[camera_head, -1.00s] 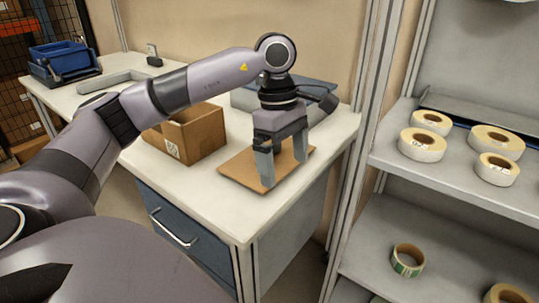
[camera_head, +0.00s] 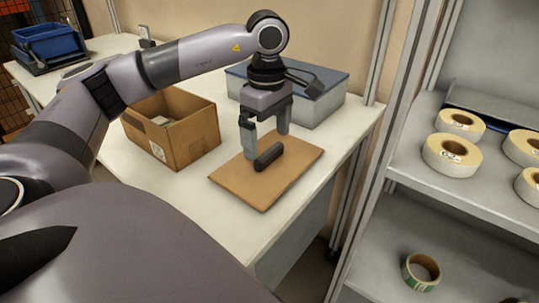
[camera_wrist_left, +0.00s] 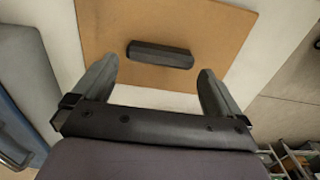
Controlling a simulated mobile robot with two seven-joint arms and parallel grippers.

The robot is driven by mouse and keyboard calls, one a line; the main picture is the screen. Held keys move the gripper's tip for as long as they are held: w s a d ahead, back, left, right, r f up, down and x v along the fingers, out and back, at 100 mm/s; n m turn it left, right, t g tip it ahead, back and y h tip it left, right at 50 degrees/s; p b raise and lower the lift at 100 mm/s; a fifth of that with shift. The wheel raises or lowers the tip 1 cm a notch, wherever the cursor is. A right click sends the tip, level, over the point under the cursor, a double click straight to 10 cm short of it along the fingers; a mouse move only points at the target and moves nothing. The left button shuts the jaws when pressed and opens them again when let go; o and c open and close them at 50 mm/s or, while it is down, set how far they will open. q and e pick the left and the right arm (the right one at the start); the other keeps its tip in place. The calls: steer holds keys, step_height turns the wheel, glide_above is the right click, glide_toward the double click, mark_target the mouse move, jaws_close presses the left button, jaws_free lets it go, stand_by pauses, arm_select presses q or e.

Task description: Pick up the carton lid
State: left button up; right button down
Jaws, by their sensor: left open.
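The carton lid (camera_head: 240,183) is a flat brown board with a dark bar handle (camera_head: 269,156) on top. It lies on the white worktop, and it also shows in the left wrist view (camera_wrist_left: 215,40) with its handle (camera_wrist_left: 160,54). My left gripper (camera_head: 266,143) is open, pointing down above the lid by the handle. In the left wrist view the fingers (camera_wrist_left: 157,82) are apart, with the handle ahead of and between them, not gripped. The open carton (camera_head: 178,135) stands left of the lid, with something pale inside. My right gripper is not in view.
A grey box with a blue top (camera_head: 310,92) stands behind the gripper. A blue bin (camera_head: 50,43) is at the far left. Shelves on the right hold several tape reels (camera_head: 452,155). A rack post stands between worktop and shelves.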

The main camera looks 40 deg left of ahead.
mark_target(267, 149)
arm_select(q)
step_height(267, 149, down, 3)
steer(key=shift+f, duration=0.2)
steer(key=c, duration=0.8)
steer(key=shift+o, duration=0.2)
